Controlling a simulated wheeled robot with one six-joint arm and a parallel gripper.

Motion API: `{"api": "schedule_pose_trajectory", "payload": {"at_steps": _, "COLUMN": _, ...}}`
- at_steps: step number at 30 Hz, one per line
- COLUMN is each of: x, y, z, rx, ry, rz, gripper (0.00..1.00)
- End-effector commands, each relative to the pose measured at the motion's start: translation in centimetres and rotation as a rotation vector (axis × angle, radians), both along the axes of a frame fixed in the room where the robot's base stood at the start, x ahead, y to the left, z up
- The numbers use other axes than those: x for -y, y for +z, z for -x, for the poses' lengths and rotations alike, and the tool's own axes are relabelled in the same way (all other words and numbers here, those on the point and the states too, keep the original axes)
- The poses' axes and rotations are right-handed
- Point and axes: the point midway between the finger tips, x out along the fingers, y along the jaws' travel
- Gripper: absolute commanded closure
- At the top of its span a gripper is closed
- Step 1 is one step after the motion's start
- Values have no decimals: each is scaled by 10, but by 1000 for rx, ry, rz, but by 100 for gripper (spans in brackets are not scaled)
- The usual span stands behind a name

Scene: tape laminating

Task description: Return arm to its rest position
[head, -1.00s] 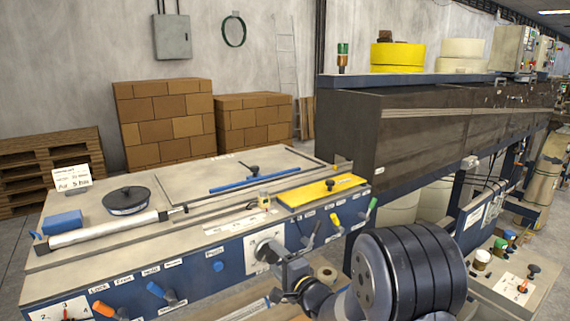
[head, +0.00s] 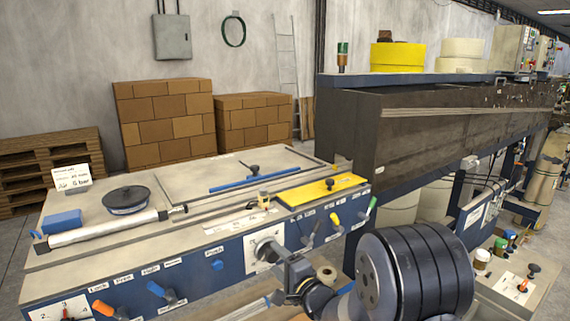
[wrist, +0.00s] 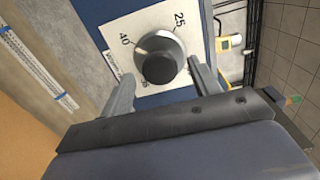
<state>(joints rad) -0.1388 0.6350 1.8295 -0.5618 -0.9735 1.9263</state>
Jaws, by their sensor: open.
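My arm (head: 415,272) reaches in from the bottom right of the head view toward the front panel of the laminating machine. In the wrist view my gripper (wrist: 160,92) is open, with one finger on each side of a round dark dial knob (wrist: 160,62). The knob sits on a white plate marked 25 and 40. I cannot tell whether the fingers touch it. In the head view the dial (head: 268,250) shows just beyond my wrist, and my fingers are mostly hidden by my arm.
The front panel carries orange (head: 104,309) and blue (head: 156,289) levers on the left and a green lever (head: 371,206) on the right. A yellow plate (head: 320,190) and a black disc (head: 126,200) lie on top. A dark raised housing (head: 420,130) stands at the right.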

Motion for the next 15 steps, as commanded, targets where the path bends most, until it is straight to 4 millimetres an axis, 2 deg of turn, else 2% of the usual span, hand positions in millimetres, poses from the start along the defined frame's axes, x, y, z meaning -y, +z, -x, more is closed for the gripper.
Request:
{"api": "schedule_pose_trajectory", "payload": {"at_steps": 3, "x": -10, "y": -1, "z": -14, "rx": 13, "ry": 0, "rz": 17, "gripper": 41}}
{"api": "schedule_pose_trajectory", "payload": {"at_steps": 15, "x": -9, "y": -1, "z": -13, "rx": 215, "ry": -1, "rz": 317, "gripper": 41}}
